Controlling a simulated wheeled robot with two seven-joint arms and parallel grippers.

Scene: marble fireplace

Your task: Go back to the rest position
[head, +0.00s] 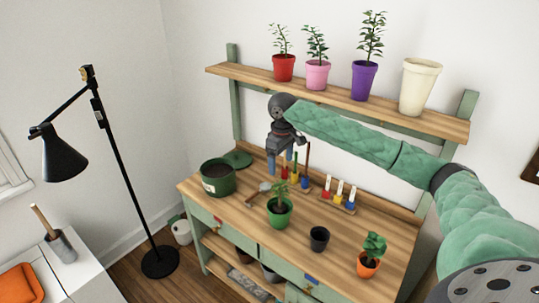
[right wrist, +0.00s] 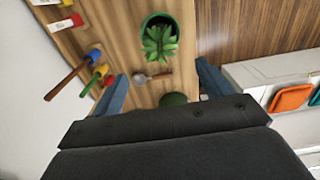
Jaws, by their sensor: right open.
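My right gripper (head: 280,163) is at the end of the green arm that reaches in from the right. It points down above the back left part of the wooden workbench (head: 230,208), below the upper shelf. Its blue fingers stand apart with nothing between them. In the right wrist view, the open fingers (right wrist: 160,86) show to both sides of a small metal-headed tool (right wrist: 150,77) that lies on the bench beyond them. My left gripper is in neither view.
The bench holds a large soil-filled pot (head: 218,188), a green-potted plant (head: 279,218), a black pot (head: 319,240), an orange-potted plant (head: 369,266) and coloured-handled tools (head: 340,194). The shelf (head: 330,98) above bears several pots. A black lamp (head: 120,160) stands left.

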